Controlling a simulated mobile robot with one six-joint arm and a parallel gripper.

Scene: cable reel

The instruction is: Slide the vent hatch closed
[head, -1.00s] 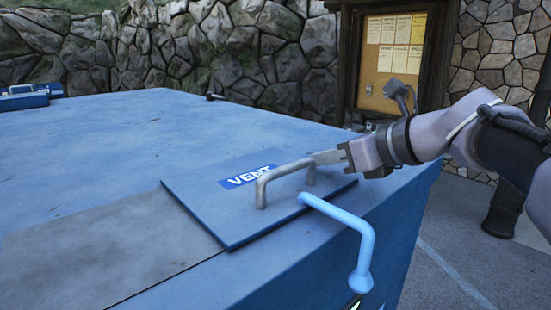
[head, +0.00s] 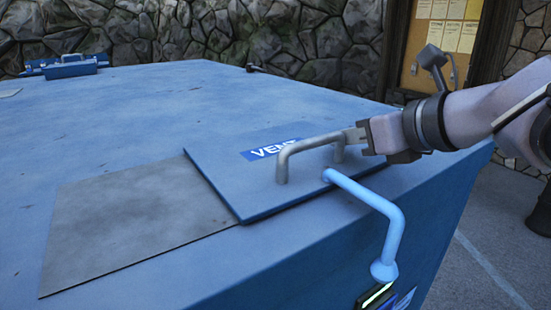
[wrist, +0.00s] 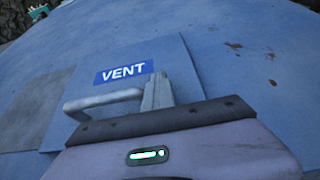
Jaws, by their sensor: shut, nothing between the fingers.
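The vent hatch (head: 225,180) is a flat blue plate with a white-on-blue VENT label, lying on top of the big blue box. A grey arched handle (head: 300,148) stands on it. A bare grey rectangle (head: 130,220) shows to the left of the hatch. My gripper (head: 352,135) is shut and empty, with its fingertips at the right end of the handle. In the wrist view the shut fingers (wrist: 157,92) sit beside the right end of the handle (wrist: 100,99); contact is hard to tell. The handle's far foot is partly hidden.
A light-blue bent bar (head: 375,200) rises at the box's near edge, close to the hatch. A blue object with a handle (head: 70,68) lies at the box's far left. A notice board (head: 440,40) and a stone wall (head: 200,35) stand behind. The box top left of the hatch is mostly clear.

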